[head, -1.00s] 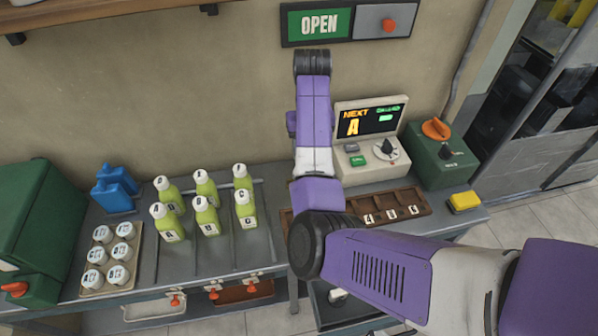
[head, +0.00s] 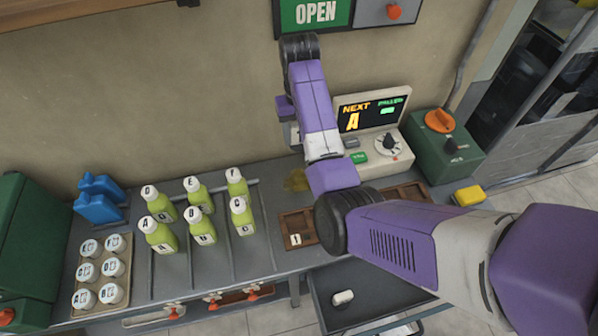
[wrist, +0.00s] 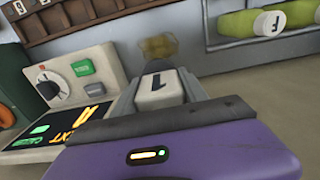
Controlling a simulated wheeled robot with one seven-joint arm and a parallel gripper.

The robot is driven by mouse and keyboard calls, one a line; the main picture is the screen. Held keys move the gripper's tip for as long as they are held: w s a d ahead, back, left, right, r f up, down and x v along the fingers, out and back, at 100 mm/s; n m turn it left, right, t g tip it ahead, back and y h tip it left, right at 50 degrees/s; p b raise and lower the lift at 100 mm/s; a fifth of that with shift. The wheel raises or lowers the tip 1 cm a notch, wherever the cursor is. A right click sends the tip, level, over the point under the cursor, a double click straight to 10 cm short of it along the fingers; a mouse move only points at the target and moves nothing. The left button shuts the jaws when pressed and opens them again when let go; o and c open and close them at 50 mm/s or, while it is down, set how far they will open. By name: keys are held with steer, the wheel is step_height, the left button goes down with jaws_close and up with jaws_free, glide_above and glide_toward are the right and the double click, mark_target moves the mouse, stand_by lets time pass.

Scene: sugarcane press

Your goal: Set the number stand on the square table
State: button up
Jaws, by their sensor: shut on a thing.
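My gripper (wrist: 160,92) is shut on a small pale block with a dark mark like a 1, the number stand (wrist: 158,88). It is held above the counter beside the order machine. In the head view my arm hides most of the gripper and the held stand. A slotted wooden tray (head: 294,222) on the counter holds another small white stand marked 1 (head: 295,239). The tray also shows in the wrist view (wrist: 90,18). I cannot make out a square table for certain.
The order machine (head: 372,148) shows NEXT A. A green box with an orange knob (head: 447,145) and a yellow block (head: 468,196) stand right. Several green bottles (head: 160,236) and capped cups (head: 100,270) fill the left. A yellowish patch (head: 297,181) lies on the counter. A dark low surface (head: 370,290) is below.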

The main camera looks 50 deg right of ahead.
step_height(320, 180, down, 2)
steer(key=shift+d+f+b, duration=0.1)
steer(key=shift+f+b, duration=0.1)
steer(key=shift+b, duration=0.75)
steer(key=shift+s+f+b, duration=0.15)
steer(key=shift+f+b, duration=0.35)
steer(key=shift+f, duration=0.25)
steer(key=f, duration=0.7)
steer(key=f+b, duration=0.1)
steer(key=f, duration=0.5)
steer(key=shift+a+f, duration=0.2)
steer(key=shift+f, duration=0.15)
steer(key=shift+f+b, duration=0.1)
steer(key=shift+b, duration=0.2)
steer(key=o, duration=1.4)
